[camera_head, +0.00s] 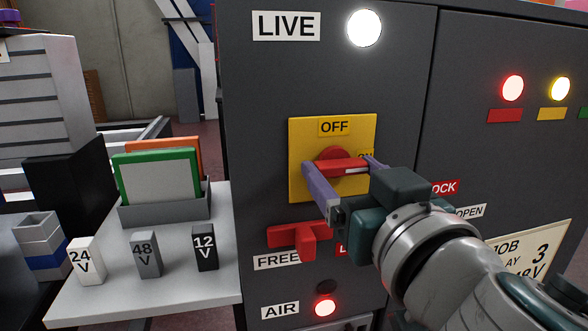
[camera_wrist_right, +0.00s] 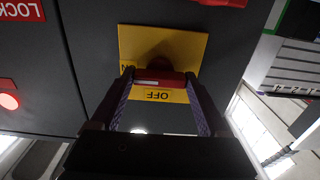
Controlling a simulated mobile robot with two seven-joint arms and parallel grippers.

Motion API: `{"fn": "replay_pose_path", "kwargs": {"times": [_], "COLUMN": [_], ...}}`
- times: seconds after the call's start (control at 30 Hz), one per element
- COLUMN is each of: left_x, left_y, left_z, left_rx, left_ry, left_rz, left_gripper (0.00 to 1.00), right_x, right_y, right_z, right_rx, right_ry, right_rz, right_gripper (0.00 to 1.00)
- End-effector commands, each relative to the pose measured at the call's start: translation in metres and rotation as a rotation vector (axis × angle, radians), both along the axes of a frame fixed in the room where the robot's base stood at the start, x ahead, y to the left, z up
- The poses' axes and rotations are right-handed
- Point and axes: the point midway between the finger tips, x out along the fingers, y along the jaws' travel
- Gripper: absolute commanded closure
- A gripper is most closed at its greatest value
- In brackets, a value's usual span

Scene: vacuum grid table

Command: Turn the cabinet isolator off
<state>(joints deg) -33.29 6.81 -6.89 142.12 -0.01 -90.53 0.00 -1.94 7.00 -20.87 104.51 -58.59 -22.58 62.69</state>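The cabinet isolator has a yellow plate (camera_head: 303,134) marked OFF at the top and ON at the right. It also shows upside down in the right wrist view (camera_wrist_right: 190,45). Its red handle (camera_head: 345,167) lies about level, pointing right towards the partly hidden ON mark. My right gripper (camera_head: 339,163) is at the handle, its purple fingers wide apart, one by each end. In the right wrist view the red handle (camera_wrist_right: 160,80) spans the gap between the fingertips; I cannot tell whether they touch it. My left gripper is not in view.
The LIVE lamp (camera_head: 364,28) glows white above. A red T-handle (camera_head: 299,236) by the FREE label and the lit red AIR lamp (camera_head: 325,307) sit below. Left, a grey table (camera_head: 190,280) bears voltage blocks, including the 12 V block (camera_head: 205,248), and a folder holder (camera_head: 166,208).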

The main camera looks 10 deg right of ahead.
Motion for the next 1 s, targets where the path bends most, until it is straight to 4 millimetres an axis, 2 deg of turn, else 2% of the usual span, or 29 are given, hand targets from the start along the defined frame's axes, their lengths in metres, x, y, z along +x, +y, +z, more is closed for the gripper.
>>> {"fn": "replay_pose_path", "kwargs": {"times": [0.07,0.47,0.77,1.0], "left_x": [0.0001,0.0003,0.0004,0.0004], "left_y": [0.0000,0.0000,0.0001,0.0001], "left_z": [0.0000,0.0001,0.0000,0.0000], "left_rx": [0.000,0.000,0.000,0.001], "left_ry": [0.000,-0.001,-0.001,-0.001], "left_rz": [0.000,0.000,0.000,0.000], "left_gripper": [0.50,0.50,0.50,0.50], "right_x": [-0.0001,-0.0002,-0.0002,-0.0002], "right_y": [0.0000,0.0001,0.0000,-0.0003], "right_z": [0.0000,0.0001,0.0002,0.0003], "right_rx": [0.000,0.000,-0.031,-0.160], "right_ry": [0.000,0.000,-0.001,-0.007], "right_rz": [0.000,0.000,0.000,-0.002], "right_gripper": [0.31,0.77,0.78,0.78]}}
